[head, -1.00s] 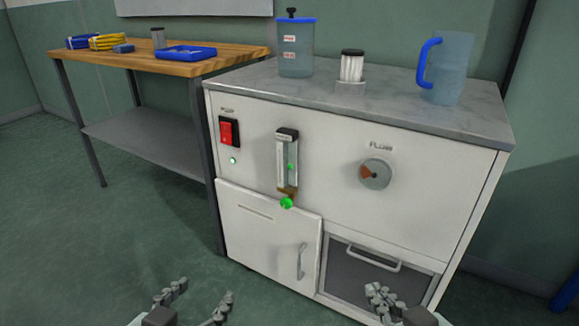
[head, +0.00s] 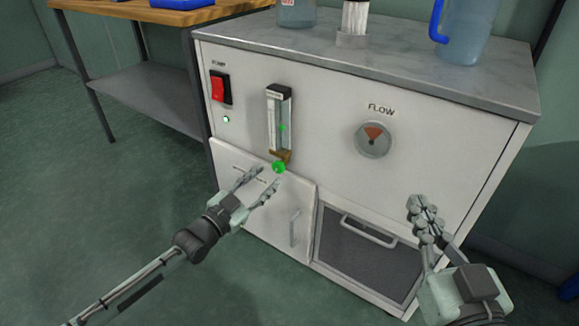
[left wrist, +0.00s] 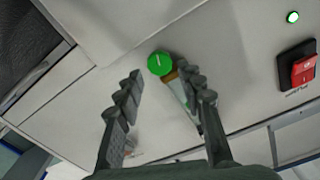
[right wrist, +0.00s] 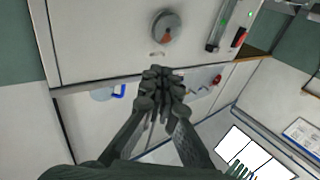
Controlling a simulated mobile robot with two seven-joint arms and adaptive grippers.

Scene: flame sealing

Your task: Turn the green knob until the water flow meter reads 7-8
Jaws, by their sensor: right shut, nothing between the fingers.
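The green knob (head: 278,167) sits at the bottom of the flow meter (head: 279,122), an upright clear tube on the white cabinet front. A small green float shows in the tube; its reading is too small to tell. My left gripper (head: 262,182) is open and empty, just below and in front of the knob. In the left wrist view the knob (left wrist: 160,63) lies beyond and between the spread fingertips, apart from them. My right gripper (head: 420,203) is shut and empty, in front of the cabinet's right side.
A red switch (head: 218,89) with a lit lamp below it is left of the meter. A door with a handle (head: 294,228) and a dark drawer (head: 368,262) are below. Vessels, including a blue-handled jug (head: 468,30), stand on top. A wooden table is at left.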

